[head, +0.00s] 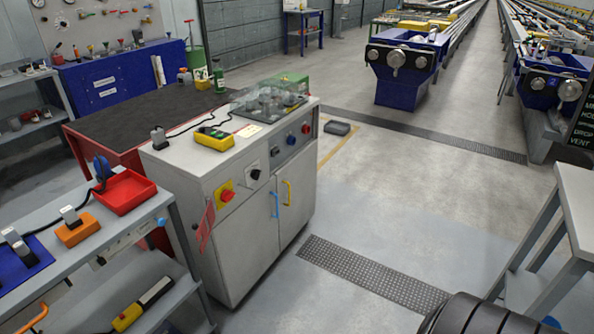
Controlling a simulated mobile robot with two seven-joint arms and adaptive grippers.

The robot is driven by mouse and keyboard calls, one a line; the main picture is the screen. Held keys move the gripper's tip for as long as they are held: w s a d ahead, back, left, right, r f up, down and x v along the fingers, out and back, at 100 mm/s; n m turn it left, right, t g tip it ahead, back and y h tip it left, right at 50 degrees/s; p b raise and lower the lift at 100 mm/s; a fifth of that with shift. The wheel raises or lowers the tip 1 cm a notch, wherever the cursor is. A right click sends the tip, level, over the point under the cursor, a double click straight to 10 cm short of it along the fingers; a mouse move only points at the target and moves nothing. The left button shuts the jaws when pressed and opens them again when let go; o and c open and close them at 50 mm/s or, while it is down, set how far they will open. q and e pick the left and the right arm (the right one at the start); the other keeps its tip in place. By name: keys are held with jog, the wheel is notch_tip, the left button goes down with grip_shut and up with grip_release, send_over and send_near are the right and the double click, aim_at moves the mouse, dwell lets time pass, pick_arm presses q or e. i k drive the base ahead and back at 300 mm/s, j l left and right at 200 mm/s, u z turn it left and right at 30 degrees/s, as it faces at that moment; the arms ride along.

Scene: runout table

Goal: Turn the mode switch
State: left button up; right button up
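A grey control cabinet (228,222) stands left of the middle in the head view. Its front panel carries a black rotary knob (254,174) on a light plate, which looks like the mode switch; its exact setting is too small to read. To its left is a red mushroom button (226,196) on a yellow plate. To its right are a blue button (291,139) and a red button (305,128). Neither of my grippers is in view.
A grey bench (108,252) with a red tray (124,192) stands left of the cabinet, close to it. A red-sided table (103,150) is behind. A grey stand (575,205) is at the right edge. The floor (400,215) right of the cabinet is clear.

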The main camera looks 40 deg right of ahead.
aim_at(255, 173)
jog(key=z, duration=1.1)
jog(key=i+l+u, duration=0.15)
jog(key=u, duration=0.25)
jog(key=i+l+u, duration=0.15)
jog(key=u, duration=0.2)
jog(key=l+u, duration=0.4)
jog(key=i+l+u, duration=0.15)
jog(key=l, duration=0.6)
jog(key=i+l+u, duration=0.2)
jog(key=l, duration=0.6)
jog(key=l+u, duration=0.15)
jog(key=l, duration=0.65)
